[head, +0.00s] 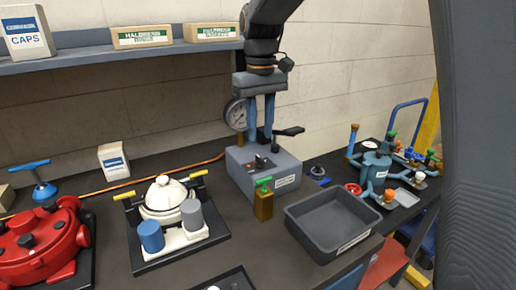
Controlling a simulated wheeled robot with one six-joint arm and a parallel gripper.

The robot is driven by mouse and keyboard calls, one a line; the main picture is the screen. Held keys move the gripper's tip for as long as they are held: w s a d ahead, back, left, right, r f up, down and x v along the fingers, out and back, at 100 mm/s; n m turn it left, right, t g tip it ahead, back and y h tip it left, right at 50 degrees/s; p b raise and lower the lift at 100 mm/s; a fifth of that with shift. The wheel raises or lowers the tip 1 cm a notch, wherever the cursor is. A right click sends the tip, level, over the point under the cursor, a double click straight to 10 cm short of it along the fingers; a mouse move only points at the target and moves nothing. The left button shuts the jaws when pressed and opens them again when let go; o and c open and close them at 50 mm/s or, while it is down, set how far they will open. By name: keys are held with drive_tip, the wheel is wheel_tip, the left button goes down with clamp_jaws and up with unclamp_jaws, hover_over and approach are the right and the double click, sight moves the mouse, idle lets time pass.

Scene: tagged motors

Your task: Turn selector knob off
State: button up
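A grey control box (277,176) stands on the dark bench, with a small black selector knob (265,162) on its sloped face. The knob's exact pointing direction is too small to read. My gripper (262,138) hangs down above the box, just above and behind the knob in this view. Its two blue fingers are apart, with nothing visible between them. I cannot tell whether a fingertip touches the box.
A round gauge (236,114) and a black lever handle (289,131) are close to my fingers. A brown bottle with a green top (263,204) stands in front of the box. A grey tray (333,222) is at right, and a white motor (164,197) at left.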

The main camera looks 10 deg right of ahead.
sight(260, 158)
drive_tip(key=shift+f+p, duration=0.8)
drive_tip(key=shift+f, duration=2.95)
clamp_jaws()
